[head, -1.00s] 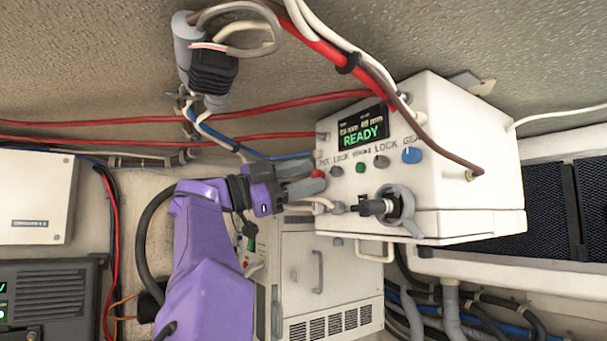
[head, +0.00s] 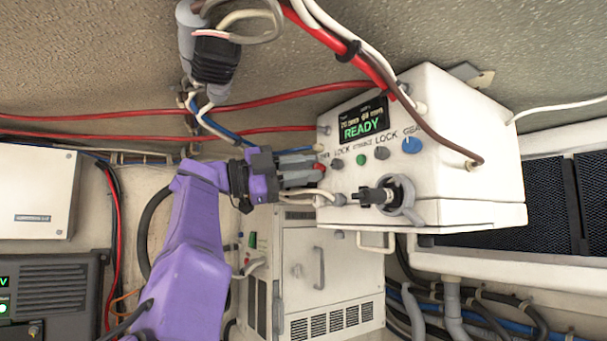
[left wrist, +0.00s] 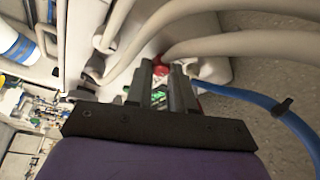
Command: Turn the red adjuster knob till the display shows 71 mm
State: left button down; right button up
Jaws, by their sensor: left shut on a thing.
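The red adjuster knob (head: 319,167) sticks out at the left end of the row of knobs on the white box (head: 465,135). My left gripper (head: 316,169) reaches it from the left and is shut on it. In the left wrist view the red knob (left wrist: 161,69) shows between the two grey fingertips (left wrist: 161,74), which hide part of it. The display (head: 363,121) on the box reads READY in green. The small mm figures above it are too blurred to read surely. My right gripper is not in view.
Grey, green and blue knobs (head: 412,145) sit right of the red one, with a black-handled fitting (head: 378,196) below. Thick pale hoses (left wrist: 135,30) pass close to my fingers in the wrist view.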

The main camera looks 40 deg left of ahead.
pick_arm(q)
jog(key=shift+r+m+g, duration=0.15)
jog(key=shift+m+g, duration=0.15)
jog(key=shift+m, duration=0.8)
jog(key=c, duration=1.2)
grip_release()
jog(key=shift+o, duration=1.1)
jog(key=shift+w, duration=0.2)
jog(key=b+v, duration=0.3)
jog(key=v, duration=0.7)
jog(key=shift+s+a, duration=0.2)
jog(key=shift+s, duration=0.05)
